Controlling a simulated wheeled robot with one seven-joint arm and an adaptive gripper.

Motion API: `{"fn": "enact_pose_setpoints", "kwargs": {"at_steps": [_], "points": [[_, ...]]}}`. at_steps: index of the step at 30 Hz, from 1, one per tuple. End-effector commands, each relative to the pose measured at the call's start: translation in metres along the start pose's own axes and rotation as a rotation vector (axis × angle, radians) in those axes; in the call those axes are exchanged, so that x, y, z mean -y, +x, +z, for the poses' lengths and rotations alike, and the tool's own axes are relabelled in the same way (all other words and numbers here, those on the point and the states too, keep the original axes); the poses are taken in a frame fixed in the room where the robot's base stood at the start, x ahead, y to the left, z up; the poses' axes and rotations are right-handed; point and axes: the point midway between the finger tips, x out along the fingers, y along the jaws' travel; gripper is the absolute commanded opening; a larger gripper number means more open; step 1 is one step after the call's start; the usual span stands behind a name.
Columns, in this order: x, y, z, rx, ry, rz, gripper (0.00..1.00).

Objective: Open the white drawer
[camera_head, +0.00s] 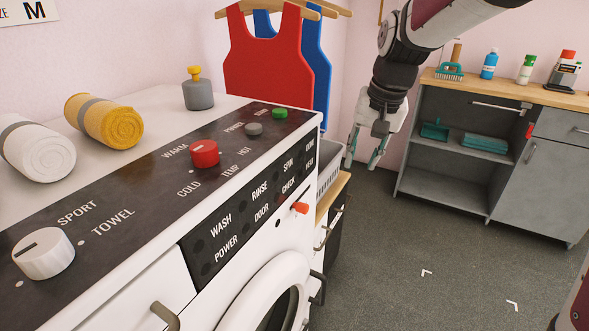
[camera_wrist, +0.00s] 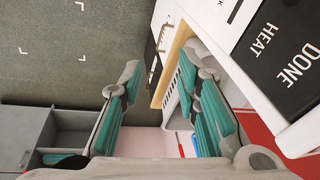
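The white drawer (camera_head: 122,296) is at the lower left of the head view, in the front of the white washing machine (camera_head: 165,98), below its dark control panel. A bronze-coloured handle (camera_head: 165,316) sticks out from it, partly cut off by the frame's lower edge. My gripper (camera_head: 361,160) is beyond the machine's far right corner, well apart from the drawer, pointing down. Its teal-padded fingers are spread and empty; they also show apart in the wrist view (camera_wrist: 163,70). The drawer is not seen in the wrist view.
Knobs and a round door (camera_head: 275,300) are on the machine. Red and blue aprons (camera_head: 275,60) hang behind. A grey cabinet (camera_head: 545,185) stands at right; the floor (camera_head: 400,250) between is clear.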

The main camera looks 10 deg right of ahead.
Motion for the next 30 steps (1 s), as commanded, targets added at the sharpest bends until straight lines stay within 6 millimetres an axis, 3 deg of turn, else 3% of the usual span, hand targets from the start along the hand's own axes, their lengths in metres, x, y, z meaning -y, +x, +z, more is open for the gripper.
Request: {"fn": "enact_pose_setpoints", "kwargs": {"at_steps": [1, 6, 12, 16, 26, 30], "points": [[0.000, 0.043, -0.017, 0.020, 0.028, 0.000, 0.30], [0.001, 0.150, -0.064, 0.068, 0.126, -0.006, 0.30], [-0.005, 0.259, -0.097, 0.112, 0.220, -0.009, 0.30], [-0.008, 0.302, -0.106, 0.127, 0.257, -0.009, 0.30], [-0.009, 0.342, -0.107, 0.137, 0.277, -0.010, 0.30], [-0.009, 0.369, -0.103, 0.137, 0.277, -0.009, 0.30]]}}
